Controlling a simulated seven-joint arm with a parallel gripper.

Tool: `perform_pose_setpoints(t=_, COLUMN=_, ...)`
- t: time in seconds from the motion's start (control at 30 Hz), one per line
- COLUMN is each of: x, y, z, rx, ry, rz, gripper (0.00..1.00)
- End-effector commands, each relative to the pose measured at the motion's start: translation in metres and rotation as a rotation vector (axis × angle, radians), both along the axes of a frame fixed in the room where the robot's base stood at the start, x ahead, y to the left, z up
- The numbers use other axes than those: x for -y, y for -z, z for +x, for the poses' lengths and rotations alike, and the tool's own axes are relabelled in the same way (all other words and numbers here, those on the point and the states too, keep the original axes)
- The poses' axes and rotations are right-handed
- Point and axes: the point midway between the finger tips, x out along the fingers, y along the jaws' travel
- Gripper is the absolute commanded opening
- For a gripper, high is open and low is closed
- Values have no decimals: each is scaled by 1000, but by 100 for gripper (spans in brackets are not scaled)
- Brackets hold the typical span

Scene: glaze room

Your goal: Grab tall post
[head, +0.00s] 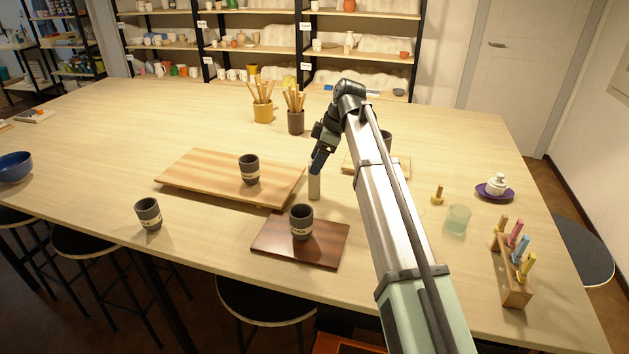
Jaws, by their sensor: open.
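A tall, pale post (314,185) stands upright on the table, just right of the light wooden board. My gripper (317,168) points down at the top of the post, and its fingers overlap the post's upper end in the head view. The gripper is open. I cannot tell whether the fingers are around the post or only in front of it or above it.
A dark cup (249,170) stands on the light board (190,176), another (301,222) on the dark board (272,246). A third cup (148,214) stands at left. A peg rack (513,280), green glass (457,219) and small peg (437,195) are at right.

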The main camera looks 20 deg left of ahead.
Motion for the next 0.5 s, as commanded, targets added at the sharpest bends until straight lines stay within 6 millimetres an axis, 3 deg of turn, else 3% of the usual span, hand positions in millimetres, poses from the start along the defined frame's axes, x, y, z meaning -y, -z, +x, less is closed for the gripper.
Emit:
perform_pose_setpoints(t=0.3, x=-14, y=36, z=-2, rx=0, ry=-1, rz=-1, gripper=68)
perform_pose_setpoints(t=0.5, x=-16, y=39, z=-2, rx=2, ry=-1, rz=-1, gripper=68)
